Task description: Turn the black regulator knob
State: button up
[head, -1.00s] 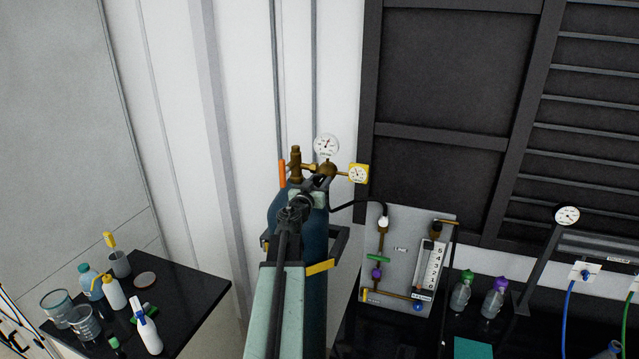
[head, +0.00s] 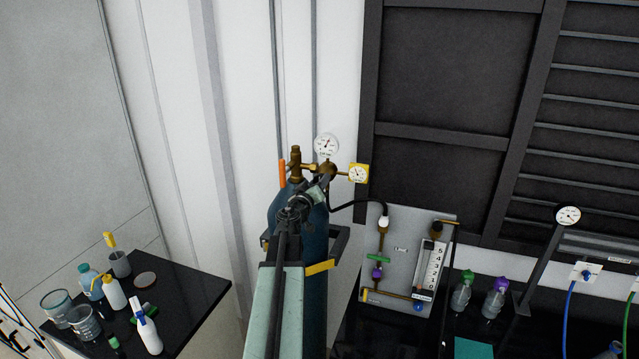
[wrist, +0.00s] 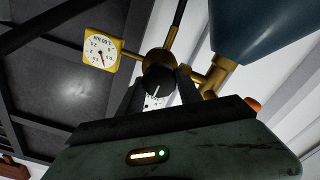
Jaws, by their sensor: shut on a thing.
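The black regulator knob (wrist: 158,77) shows in the wrist view as a round black knob with a white mark line, in front of the brass regulator body. My gripper (wrist: 161,88) is shut on the knob, with one dark finger on each side of it. In the head view my gripper (head: 324,184) is at the regulator, and it and my arm hide most of the knob. The brass regulator (head: 296,165) sits atop the blue gas cylinder (head: 315,235). It carries a round white gauge (head: 326,146) and a yellow square gauge (head: 358,173).
A black hose (head: 352,203) runs from the regulator to a grey flowmeter panel (head: 405,255) at right. A bracket with a yellow strap (head: 320,267) holds the cylinder. A dark bench with bottles and beakers (head: 190,293) stands at lower left. A dark fumehood frame (head: 430,135) is at right.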

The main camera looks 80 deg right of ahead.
jog(key=shift+n, duration=0.3)
jog(key=o, duration=1.4)
jog(key=shift+c, duration=0.2)
jog(key=shift+a, duration=0.1)
jog(key=w+a, duration=0.1)
jog(key=a, duration=0.6)
jog(key=shift+w+a, duration=0.3)
